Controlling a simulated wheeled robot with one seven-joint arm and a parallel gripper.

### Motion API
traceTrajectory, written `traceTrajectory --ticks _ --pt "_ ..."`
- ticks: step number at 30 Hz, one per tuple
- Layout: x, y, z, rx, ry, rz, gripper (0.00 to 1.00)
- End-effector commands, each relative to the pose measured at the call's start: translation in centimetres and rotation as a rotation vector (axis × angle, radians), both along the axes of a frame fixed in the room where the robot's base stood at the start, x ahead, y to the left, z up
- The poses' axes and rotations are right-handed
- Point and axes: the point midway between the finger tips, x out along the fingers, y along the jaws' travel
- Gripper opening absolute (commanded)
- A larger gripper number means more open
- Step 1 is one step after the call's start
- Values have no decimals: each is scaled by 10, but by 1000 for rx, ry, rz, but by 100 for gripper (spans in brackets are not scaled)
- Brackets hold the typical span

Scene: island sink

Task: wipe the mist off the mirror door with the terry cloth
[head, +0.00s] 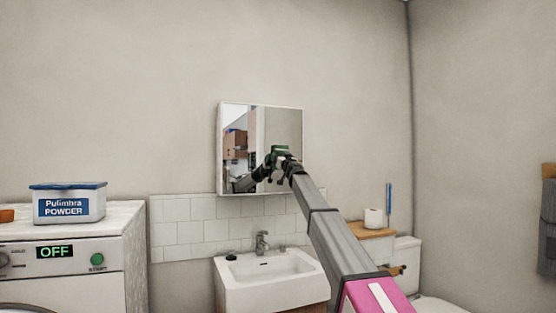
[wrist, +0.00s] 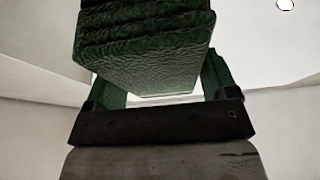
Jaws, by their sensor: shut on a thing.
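The mirror door (head: 250,117) is the front of a white wall cabinet above the sink. Its left part reflects cabinets and a room; its right part looks plain grey, and I cannot tell whether that is mist or reflected wall. My gripper (head: 283,160) is raised in front of the mirror's lower right part, with its reflection beside it. It is shut on the dark green terry cloth (head: 279,149). In the wrist view the folded, layered cloth (wrist: 145,62) sits between the fingers of my gripper (wrist: 155,88). I cannot tell whether the cloth touches the glass.
A white sink (head: 275,281) with a grey tap (head: 261,241) stands below, before white wall tiles (head: 190,232). A washing machine (head: 85,280) at left carries a powder box (head: 67,203). A toilet (head: 405,252) and a paper roll (head: 373,218) are at right.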

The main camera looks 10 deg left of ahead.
Motion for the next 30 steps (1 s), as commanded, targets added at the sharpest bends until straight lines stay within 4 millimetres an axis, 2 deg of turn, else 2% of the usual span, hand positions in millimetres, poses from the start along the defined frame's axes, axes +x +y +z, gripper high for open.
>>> traceTrajectory --ticks 30 --pt "31 -46 0 0 0 -2 60"
